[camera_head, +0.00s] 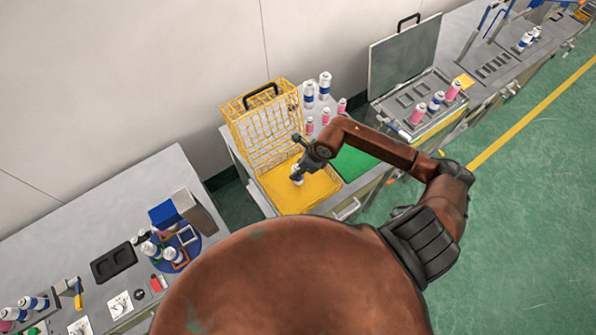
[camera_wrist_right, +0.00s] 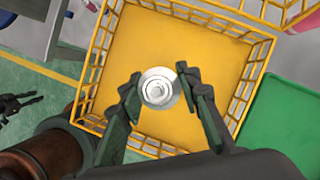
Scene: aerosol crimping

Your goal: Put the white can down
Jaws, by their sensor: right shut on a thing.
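The white can (camera_head: 297,173) with a blue band is in my right gripper (camera_head: 299,160), over the yellow floor of the wire cage. In the right wrist view I see its round silver top (camera_wrist_right: 158,88) between the green-padded fingers of my right gripper (camera_wrist_right: 158,92). The gripper is shut on it. I cannot tell whether the can's base touches the yellow floor (camera_wrist_right: 205,50). The can looks roughly upright.
The yellow wire cage (camera_head: 262,125) has its lid raised at the back. A green mat (camera_head: 352,163) lies to its right. Several white-blue and pink cans (camera_head: 324,85) stand behind. An open grey case (camera_head: 405,55) stands further right, and a grey bench (camera_head: 90,225) is at left.

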